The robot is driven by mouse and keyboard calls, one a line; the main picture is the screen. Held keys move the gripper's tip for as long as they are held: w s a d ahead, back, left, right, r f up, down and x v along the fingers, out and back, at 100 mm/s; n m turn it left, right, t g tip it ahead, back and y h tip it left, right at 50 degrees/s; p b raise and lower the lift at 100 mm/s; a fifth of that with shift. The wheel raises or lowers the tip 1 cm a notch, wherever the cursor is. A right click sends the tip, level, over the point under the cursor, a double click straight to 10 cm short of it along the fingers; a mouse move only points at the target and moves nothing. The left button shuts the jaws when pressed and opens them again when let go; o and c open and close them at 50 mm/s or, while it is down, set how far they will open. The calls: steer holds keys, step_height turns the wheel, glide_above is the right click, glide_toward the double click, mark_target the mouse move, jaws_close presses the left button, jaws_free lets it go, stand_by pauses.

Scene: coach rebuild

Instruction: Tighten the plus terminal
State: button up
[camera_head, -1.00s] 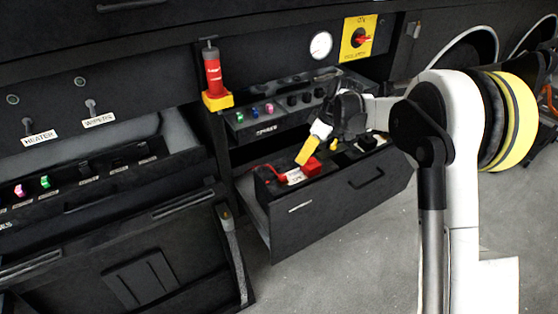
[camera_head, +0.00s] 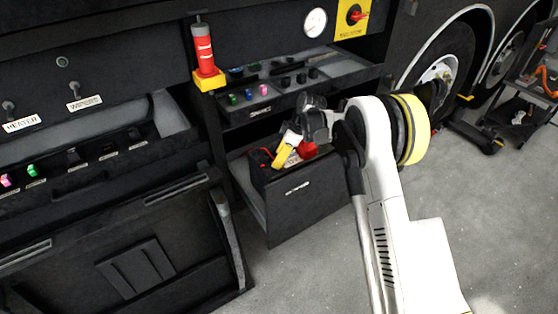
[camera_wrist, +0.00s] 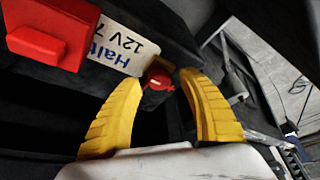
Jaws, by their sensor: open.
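My gripper (camera_head: 280,160) reaches down into the open drawer and touches or nearly touches the battery area from above. In the wrist view its two yellow fingers (camera_wrist: 159,77) are open and apart. A red block (camera_wrist: 48,42) sits at the upper left, beside a white label reading "12V" (camera_wrist: 118,48). In the head view the red block (camera_head: 308,149) is right of the fingers, and the knob is hidden.
The black drawer front (camera_head: 305,205) stands out from the cabinet. A panel with coloured knobs (camera_head: 290,95) lies just above and behind. A red cylinder on a yellow base (camera_head: 207,75) stands at the left. Grey floor (camera_head: 310,270) is free in front.

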steer(key=shift+f, duration=0.1)
jaws_close()
steer(key=shift+m, duration=0.4)
steer(key=m+t, duration=0.1)
steer(key=m, duration=0.2)
steer(key=shift+s+a+m+t+h, duration=0.1)
steer(key=shift+s+m+t+h, duration=0.05)
steer(key=shift+m+t+h, duration=0.2)
steer(key=m+t+h, duration=0.1)
steer(key=m, duration=0.3)
steer(key=shift+m, duration=0.25)
steer(key=m+h, duration=0.1)
steer(key=m, duration=0.1)
steer(key=m+t, duration=0.1)
steer(key=m, duration=0.1)
steer(key=shift+a+h, duration=0.1)
steer(key=shift+h, duration=0.25)
steer(key=shift+m+h, duration=0.9)
steer(key=shift+m, duration=1.5)
